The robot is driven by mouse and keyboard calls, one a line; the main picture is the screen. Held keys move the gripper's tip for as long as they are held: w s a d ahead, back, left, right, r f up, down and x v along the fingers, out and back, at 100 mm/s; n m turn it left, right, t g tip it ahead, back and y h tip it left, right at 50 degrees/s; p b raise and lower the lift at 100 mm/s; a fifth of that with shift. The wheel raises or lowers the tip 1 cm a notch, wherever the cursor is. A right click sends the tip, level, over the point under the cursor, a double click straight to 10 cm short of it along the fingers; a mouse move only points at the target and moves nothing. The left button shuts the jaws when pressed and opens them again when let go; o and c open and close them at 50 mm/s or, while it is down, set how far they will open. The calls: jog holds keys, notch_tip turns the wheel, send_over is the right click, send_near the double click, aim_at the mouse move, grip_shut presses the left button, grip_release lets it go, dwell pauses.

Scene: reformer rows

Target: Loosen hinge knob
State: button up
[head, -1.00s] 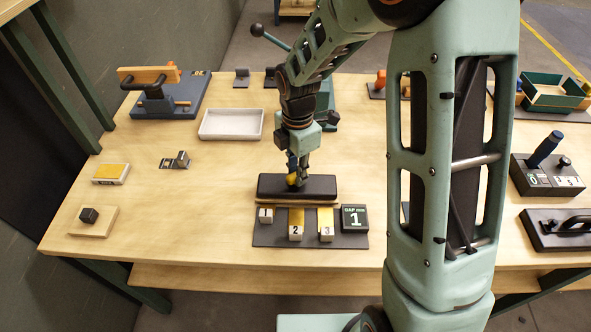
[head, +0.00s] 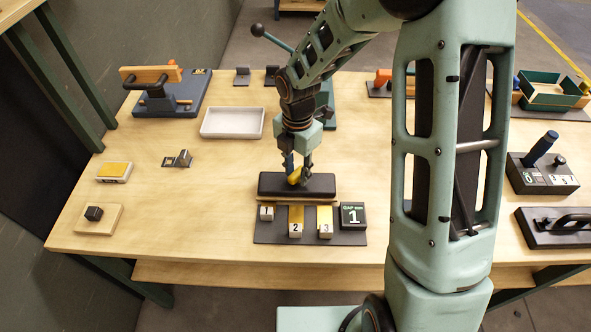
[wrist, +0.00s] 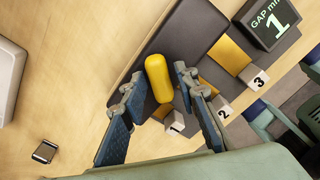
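A yellow elongated knob (head: 295,175) with rounded ends sits on a long dark block (head: 320,185); I take it to be the hinge knob. In the wrist view the knob (wrist: 159,78) appears between and just beyond my fingertips. My gripper (head: 298,167) points down over it. Its two blue-padded fingers (wrist: 160,88) are spread, with a visible gap on both sides of the knob. I cannot tell how deep the knob reaches between them. The knob's base is hidden.
In front of the block, a dark mat (head: 272,236) holds numbered blocks and a "GAP mm 1" display (head: 353,215). A white tray (head: 232,133) stands behind left.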

jog(key=o, duration=0.3)
jog(key=shift+o, duration=0.2)
notch_tip(320, 180, up, 7)
jog(key=p, duration=0.6)
jog(key=shift+r, duration=0.15)
